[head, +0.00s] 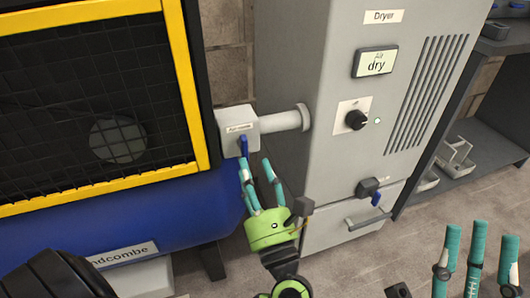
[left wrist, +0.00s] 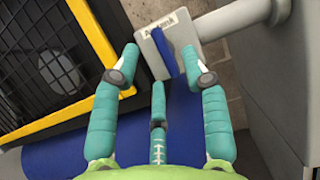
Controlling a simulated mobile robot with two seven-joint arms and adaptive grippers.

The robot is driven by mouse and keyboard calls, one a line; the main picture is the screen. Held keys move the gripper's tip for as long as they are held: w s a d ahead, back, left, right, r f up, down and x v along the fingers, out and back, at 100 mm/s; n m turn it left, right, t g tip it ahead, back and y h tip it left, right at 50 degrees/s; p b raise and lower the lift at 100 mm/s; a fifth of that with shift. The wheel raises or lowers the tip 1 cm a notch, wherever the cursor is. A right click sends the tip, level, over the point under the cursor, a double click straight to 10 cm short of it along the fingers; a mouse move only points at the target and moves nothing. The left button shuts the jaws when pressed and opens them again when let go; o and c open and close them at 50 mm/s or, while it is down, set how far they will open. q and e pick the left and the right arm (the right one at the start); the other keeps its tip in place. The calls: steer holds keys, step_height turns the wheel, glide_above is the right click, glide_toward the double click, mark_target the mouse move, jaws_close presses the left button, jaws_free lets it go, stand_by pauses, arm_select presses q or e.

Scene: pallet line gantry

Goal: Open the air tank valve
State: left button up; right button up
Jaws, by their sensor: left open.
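The air tank valve is a pale grey box (head: 232,122) with a small label, on the pipe between the blue tank and the dryer cabinet. Its blue lever (head: 243,145) hangs down from the box's front. In the left wrist view the box (left wrist: 207,24) and blue lever (left wrist: 164,52) lie just beyond the fingertips. My left gripper (head: 257,168) is open, just below the lever, with its teal fingers spread; the lever appears between the two outer fingers in the left wrist view (left wrist: 160,66). Contact cannot be told. My right gripper (head: 478,240) is open and empty at lower right.
The blue tank (head: 150,218) sits beneath a yellow-framed mesh guard (head: 185,85) at left. The grey dryer cabinet (head: 330,75) stands close on the right, with a black knob (head: 356,119) and another blue handle (head: 376,199). A shelf (head: 470,160) is at far right.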

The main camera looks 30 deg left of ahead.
mark_target(243, 149)
arm_select(q)
steer(key=x, duration=0.7)
steer(key=shift+s, duration=0.15)
steer(key=shift+c, duration=0.4)
jaws_close()
